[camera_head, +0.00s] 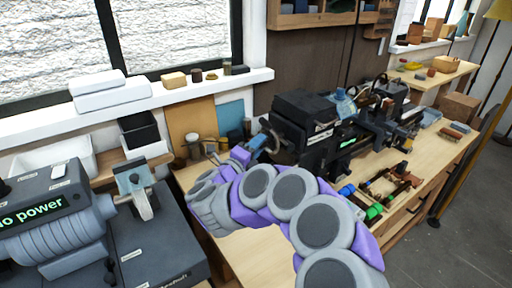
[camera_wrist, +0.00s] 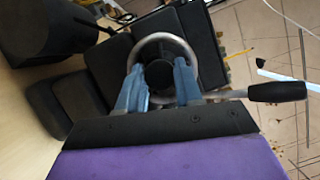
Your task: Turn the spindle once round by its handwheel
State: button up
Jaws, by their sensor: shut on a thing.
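The handwheel (camera_wrist: 193,50) shows in the wrist view as a grey metal ring with a dark round hub (camera_wrist: 158,75). A rod with a black handle (camera_wrist: 277,91) points to the right below the ring. My gripper (camera_wrist: 158,78) has its two blue fingers on either side of the hub, shut on the handwheel. The fingers hide the lower part of the ring. In the head view, my gripper (camera_head: 257,142) is at the left end of a dark lathe (camera_head: 305,108). The spindle itself cannot be made out.
A grey machine (camera_head: 60,230) with a green "No power" display stands at the left. Tools with red, green and blue handles (camera_head: 373,211) lie on the wooden bench (camera_head: 445,165) in front of the lathe. Small jars and boards stand below the window sill (camera_head: 150,98).

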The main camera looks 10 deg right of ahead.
jog(key=shift+f+m+h, duration=0.35)
jog(key=shift+m+h, duration=0.15)
jog(key=shift+m, duration=0.7)
jog(key=shift+f+m+h, duration=0.1)
jog(key=shift+m+h, duration=0.2)
jog(key=shift+m, duration=0.4)
jog(key=o, duration=1)
jog(key=shift+w+d, duration=0.1)
jog(key=shift+o, duration=0.2)
jog(key=shift+r, duration=0.2)
jog(key=v, duration=1.7)
jog(key=shift+p, duration=0.35)
jog(key=shift+s+f, duration=0.25)
jog(key=shift+s, duration=0.05)
